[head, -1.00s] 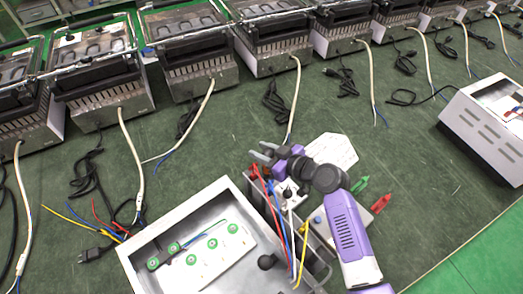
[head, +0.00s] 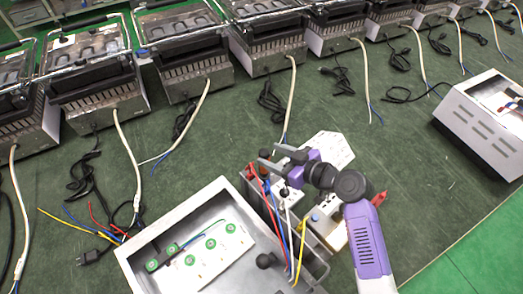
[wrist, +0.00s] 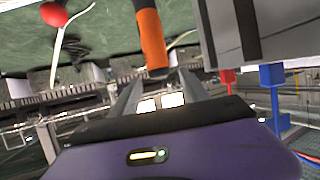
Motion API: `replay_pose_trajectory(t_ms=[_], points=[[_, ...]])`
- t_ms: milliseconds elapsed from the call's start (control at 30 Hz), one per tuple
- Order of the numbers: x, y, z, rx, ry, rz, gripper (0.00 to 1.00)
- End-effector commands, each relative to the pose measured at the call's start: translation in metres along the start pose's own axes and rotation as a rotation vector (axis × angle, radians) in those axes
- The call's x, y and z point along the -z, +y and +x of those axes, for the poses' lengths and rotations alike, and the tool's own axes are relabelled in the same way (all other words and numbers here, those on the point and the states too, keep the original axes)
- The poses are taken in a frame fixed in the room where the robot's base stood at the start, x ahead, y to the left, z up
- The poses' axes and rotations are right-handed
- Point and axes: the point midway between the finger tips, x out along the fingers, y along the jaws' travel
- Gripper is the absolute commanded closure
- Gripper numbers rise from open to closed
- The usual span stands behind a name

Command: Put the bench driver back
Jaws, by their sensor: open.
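My gripper (head: 269,156) is open above the far end of the grey rack beside the open metal housing. In the wrist view its two fingers (wrist: 160,78) are spread with nothing clamped between them. An orange and black handle (wrist: 151,42), which looks like the driver, shows just past the fingertips, its orange end lining up with the gap. I cannot tell how far it is from the fingers. The grey rack (head: 315,259) holds red, blue, white and yellow leads. In the head view the handle is mostly hidden by the gripper and leads.
The open metal housing (head: 134,261) with a white terminal plate (head: 215,258) stands left of the rack. A white sheet (head: 335,147) lies behind my gripper. A white box unit (head: 480,125) stands at the right. Heater units line the back, with cords on the green bench.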

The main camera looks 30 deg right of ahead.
Motion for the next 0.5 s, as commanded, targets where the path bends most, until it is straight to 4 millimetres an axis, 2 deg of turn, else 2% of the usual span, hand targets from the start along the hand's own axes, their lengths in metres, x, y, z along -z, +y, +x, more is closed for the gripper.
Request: replay_pose_trajectory(t_ms=[33,200,333,500], points=[[-0.001,0.0,-0.011,-0.002,0.001,0.001,0.46],[-0.001,0.0,-0.038,0.0,0.0,0.0,0.46],[0.0,0.0,-0.05,0.0,0.001,0.0,0.46],[0.0,0.0,-0.055,0.001,0.0,0.0,0.46]])
